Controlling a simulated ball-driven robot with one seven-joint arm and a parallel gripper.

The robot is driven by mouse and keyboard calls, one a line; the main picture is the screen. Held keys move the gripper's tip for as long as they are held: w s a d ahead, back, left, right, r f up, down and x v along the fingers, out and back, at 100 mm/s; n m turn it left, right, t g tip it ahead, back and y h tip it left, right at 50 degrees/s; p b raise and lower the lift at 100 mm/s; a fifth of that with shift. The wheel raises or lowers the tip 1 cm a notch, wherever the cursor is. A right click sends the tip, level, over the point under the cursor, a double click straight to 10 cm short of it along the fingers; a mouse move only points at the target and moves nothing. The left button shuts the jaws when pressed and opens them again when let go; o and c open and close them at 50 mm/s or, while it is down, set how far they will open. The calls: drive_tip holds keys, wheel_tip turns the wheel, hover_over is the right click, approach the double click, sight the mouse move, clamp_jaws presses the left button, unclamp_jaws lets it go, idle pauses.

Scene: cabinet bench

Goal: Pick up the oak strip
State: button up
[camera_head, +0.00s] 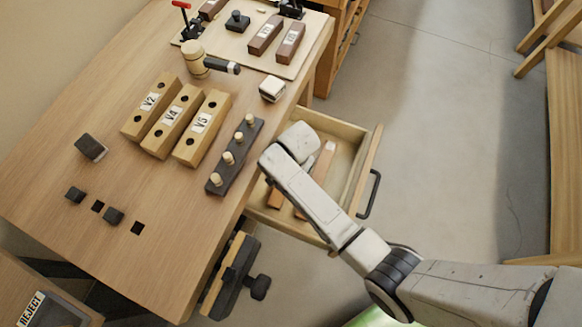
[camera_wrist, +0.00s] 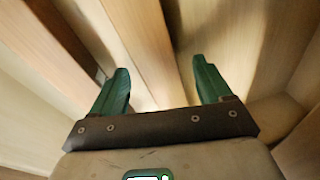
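My gripper (camera_wrist: 160,68) is open, with its two green fingers pointing down into the open drawer (camera_head: 367,160). In the wrist view a light tan wooden strip (camera_wrist: 140,38) runs lengthwise into the gap between the fingers; bare space shows beside it on the right. Whether the fingers reach down beside it is unclear. A browner strip (camera_wrist: 55,35) with a dark side lies left of it, outside the left finger. In the head view my arm's end hides the gripper and parts of the strips. I cannot tell by label which strip is oak.
The drawer walls stand close around my gripper. On the bench above are a dark peg rack (camera_head: 236,157), labelled wooden blocks (camera_head: 170,118), a mallet (camera_head: 195,58) and a small white-topped block (camera_head: 272,89). The drawer handle (camera_head: 371,194) juts out right. Open floor lies beyond it.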

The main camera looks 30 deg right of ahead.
drive_tip(key=c, duration=1.4)
